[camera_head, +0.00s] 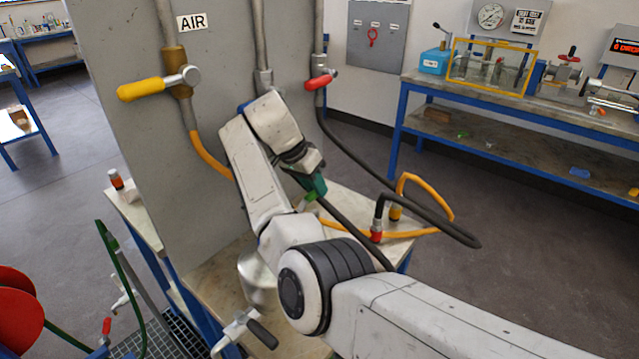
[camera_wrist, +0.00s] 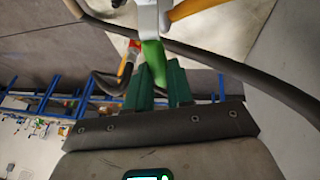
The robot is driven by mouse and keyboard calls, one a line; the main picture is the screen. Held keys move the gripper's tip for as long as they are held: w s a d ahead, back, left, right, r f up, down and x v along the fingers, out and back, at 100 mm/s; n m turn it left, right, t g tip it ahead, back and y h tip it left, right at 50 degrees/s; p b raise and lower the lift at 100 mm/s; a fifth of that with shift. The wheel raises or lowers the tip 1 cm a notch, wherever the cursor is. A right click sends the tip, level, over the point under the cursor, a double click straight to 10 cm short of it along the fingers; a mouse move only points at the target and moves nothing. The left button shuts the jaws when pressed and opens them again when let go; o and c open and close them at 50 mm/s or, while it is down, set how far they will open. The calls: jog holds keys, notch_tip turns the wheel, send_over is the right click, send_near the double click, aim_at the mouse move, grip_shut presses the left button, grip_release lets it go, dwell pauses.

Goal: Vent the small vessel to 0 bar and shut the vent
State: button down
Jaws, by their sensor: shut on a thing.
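My gripper (camera_head: 314,187), with dark green fingers, is shut on a light green lever handle (camera_head: 309,196) beside the grey panel. In the wrist view the same green handle (camera_wrist: 153,60) sits between the fingers (camera_wrist: 160,82) and joins a pale fitting (camera_wrist: 150,16). I cannot tell whether this lever is the vent. A shiny metal cylinder (camera_head: 256,282), perhaps the small vessel, stands on the bench, partly hidden by my arm. No pressure reading for it can be made out.
A grey panel (camera_head: 130,50) marked AIR carries a yellow-handled valve (camera_head: 140,89) and a red-handled valve (camera_head: 318,83). Orange and black hoses (camera_head: 430,205) loop close around my gripper. A black-handled valve (camera_head: 262,334) is at the front. A workbench (camera_head: 470,105) stands behind, right.

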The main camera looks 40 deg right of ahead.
jog(key=c, duration=1)
grip_release()
jog(key=s+b+v, duration=0.1)
jog(key=v, duration=0.9)
jog(key=shift+w+a+r, duration=0.2)
jog(key=shift+w+r, duration=0.15)
jog(key=shift+w, duration=0.2)
